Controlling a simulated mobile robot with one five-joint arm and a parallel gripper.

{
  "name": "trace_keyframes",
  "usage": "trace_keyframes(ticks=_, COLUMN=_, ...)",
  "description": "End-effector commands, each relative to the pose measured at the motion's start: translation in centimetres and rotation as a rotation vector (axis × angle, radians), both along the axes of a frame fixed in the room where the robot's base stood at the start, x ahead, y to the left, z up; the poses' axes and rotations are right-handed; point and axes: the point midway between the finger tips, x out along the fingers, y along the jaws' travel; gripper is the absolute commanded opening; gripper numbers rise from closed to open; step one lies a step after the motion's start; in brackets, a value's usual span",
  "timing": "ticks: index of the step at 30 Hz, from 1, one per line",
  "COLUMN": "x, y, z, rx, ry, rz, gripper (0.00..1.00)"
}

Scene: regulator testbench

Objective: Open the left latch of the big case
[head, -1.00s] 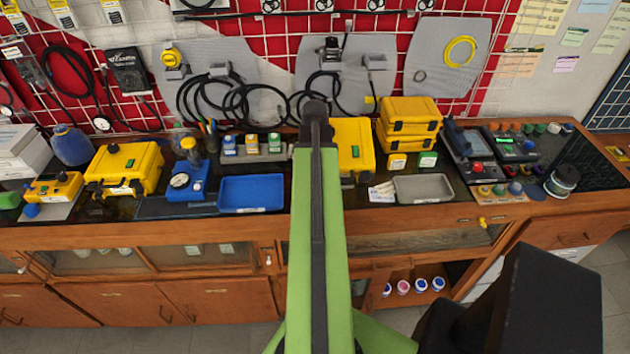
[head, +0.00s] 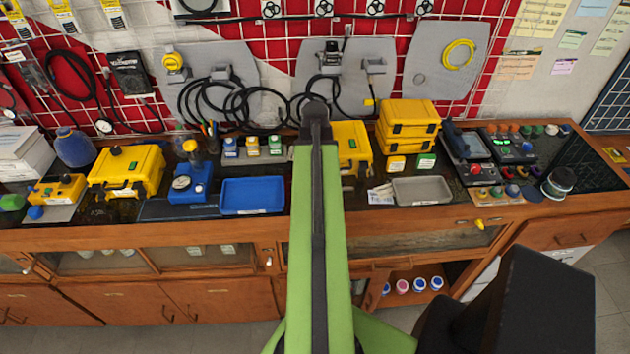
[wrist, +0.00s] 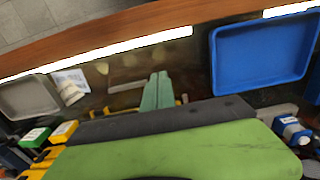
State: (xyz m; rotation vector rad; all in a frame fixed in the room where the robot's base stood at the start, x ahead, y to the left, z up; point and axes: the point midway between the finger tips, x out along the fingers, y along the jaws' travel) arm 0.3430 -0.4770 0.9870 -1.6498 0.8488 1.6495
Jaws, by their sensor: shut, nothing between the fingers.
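A yellow case (head: 352,146) stands at the middle of the bench, its left part hidden behind my green arm in the head view. Only small yellow edges of it (wrist: 180,101) show around my gripper in the wrist view. Another yellow case (head: 126,172) with a handle and front latches stands at the left. I cannot tell for sure which is the big case. No left latch shows clearly on the middle one. My gripper (wrist: 158,90) is shut and empty, its green fingers close together above the bench in front of the middle case. The head view hides it behind the arm.
A blue tray (head: 252,210) lies left of my arm and a grey tray (head: 421,200) right of it. Two stacked yellow cases (head: 410,130) stand behind the grey tray. A blue gauge unit (head: 191,190) is beside the blue tray. Bare bench shows between the trays (wrist: 125,72).

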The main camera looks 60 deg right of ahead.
Motion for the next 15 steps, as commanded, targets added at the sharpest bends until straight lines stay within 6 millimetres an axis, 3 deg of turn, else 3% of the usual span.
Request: trace_keyframes(ticks=15, x=0.0, y=0.0, z=5.2, rx=0.000, ry=0.000, rz=0.000, gripper=0.00)
